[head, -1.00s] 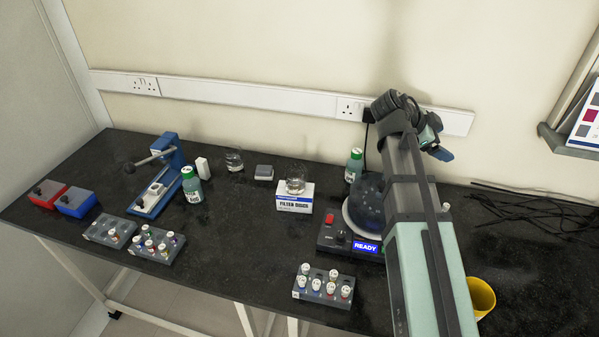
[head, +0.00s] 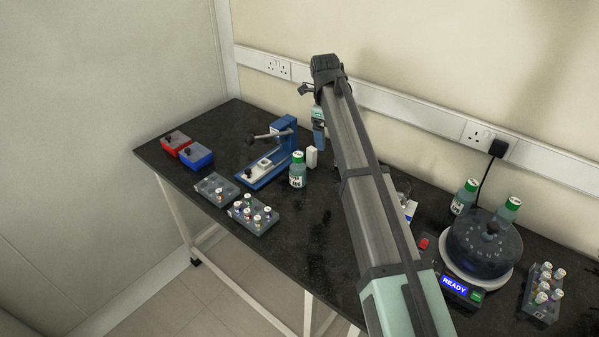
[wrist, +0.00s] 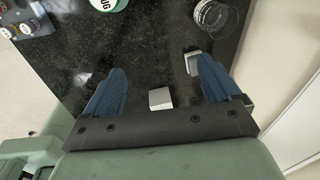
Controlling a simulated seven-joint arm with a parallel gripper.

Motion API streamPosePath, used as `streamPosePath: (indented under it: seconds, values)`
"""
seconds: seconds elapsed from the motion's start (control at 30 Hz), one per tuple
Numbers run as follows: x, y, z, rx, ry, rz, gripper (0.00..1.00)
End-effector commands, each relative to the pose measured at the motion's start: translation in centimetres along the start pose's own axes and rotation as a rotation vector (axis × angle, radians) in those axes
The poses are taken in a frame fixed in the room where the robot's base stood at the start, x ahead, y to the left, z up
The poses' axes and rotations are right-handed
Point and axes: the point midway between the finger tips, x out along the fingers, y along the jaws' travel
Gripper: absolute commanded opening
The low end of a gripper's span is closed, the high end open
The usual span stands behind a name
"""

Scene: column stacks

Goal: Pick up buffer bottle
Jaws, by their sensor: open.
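Three bottles with green caps show in the head view, and I cannot read which is the buffer bottle. One bottle (head: 298,172) stands by the blue press. Two more, a rear bottle (head: 463,198) and a right bottle (head: 506,212), stand behind the round dark-lidded machine. My gripper (head: 319,135) is over the back of the bench, beside the press and behind the first bottle. A green cap (wrist: 108,4) is cut off at the top edge there.
The blue press (head: 270,155), a small white block (head: 312,157) and vial racks (head: 252,213) are near the first bottle. Red (head: 176,142) and blue (head: 196,156) boxes stand at left. My arm hides the mid-bench.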

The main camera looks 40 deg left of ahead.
Motion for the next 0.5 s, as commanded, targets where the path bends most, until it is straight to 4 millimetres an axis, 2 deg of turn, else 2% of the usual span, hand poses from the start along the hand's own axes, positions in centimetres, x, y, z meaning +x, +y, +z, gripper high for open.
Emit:
streamPosePath:
  seconds: [0.03,0.1,0.2,0.3,0.5]
  values:
    - [-0.3,0.8,2.6,-0.006,-0.016,0.023,0.9]
    - [-0.7,2.2,4.9,-0.007,-0.034,0.053,0.9]
    - [-0.9,3.6,7.1,-0.009,-0.05,0.083,0.9]
    - [-1.0,4.3,8.0,-0.008,-0.056,0.097,0.9]
    - [0.3,4.6,8.1,-0.008,-0.058,0.1,0.9]
